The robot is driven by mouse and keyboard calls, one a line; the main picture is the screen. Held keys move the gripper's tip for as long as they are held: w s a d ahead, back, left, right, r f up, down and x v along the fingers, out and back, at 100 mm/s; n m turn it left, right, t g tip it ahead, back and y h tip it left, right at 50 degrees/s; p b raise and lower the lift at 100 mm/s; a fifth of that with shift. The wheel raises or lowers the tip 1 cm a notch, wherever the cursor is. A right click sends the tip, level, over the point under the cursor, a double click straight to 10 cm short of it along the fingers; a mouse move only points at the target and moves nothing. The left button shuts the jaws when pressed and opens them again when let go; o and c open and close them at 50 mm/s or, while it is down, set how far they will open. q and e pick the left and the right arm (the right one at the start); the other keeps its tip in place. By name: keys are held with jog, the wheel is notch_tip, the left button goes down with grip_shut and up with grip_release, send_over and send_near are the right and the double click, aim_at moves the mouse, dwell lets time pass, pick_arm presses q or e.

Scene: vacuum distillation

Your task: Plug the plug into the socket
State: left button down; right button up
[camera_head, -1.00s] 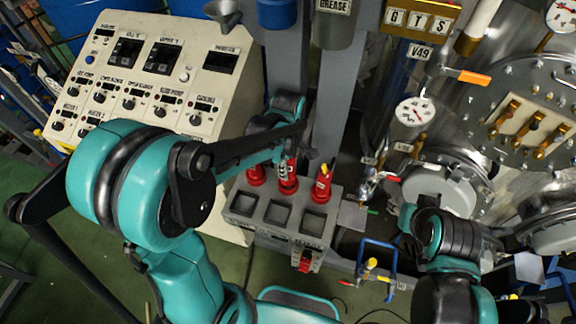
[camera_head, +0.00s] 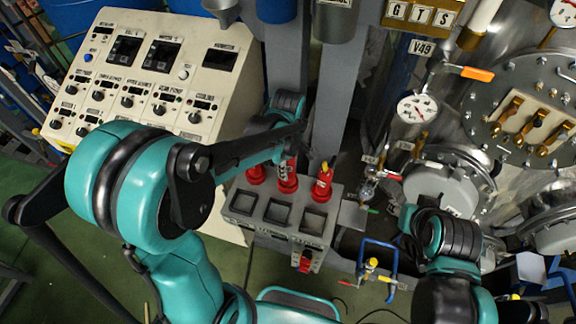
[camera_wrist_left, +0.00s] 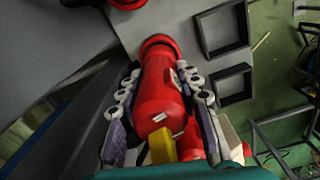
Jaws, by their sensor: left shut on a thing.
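A grey socket box (camera_head: 335,228) stands at the centre of the head view, with several red plug-like fittings along its back. The middle red plug (camera_head: 288,181) is partly hidden by my left gripper (camera_head: 291,150). In the left wrist view, my left gripper (camera_wrist_left: 160,108) is shut around a red plug (camera_wrist_left: 163,85) with a yellow end. The plug's far end meets a red collar (camera_wrist_left: 158,42) on the grey box face; I cannot tell how deep it sits. A red fitting with a yellow top (camera_head: 322,181) stands to the right. My right gripper is not in view.
A cream control panel (camera_head: 150,75) stands at the left. Steel vessels and a gauge (camera_head: 417,108) fill the right. A grey post (camera_head: 335,100) rises behind the box. A blue pipe frame (camera_head: 378,262) with valves stands in front to the right.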

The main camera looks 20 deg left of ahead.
pick_arm(q)
jog(key=shift+f+b, duration=1.35)
jog(key=shift+f, duration=0.2)
jog(key=c, duration=1)
grip_release()
jog(key=shift+r, duration=0.15)
notch_tip(320, 180, up, 12)
jog(key=shift+f, duration=0.1)
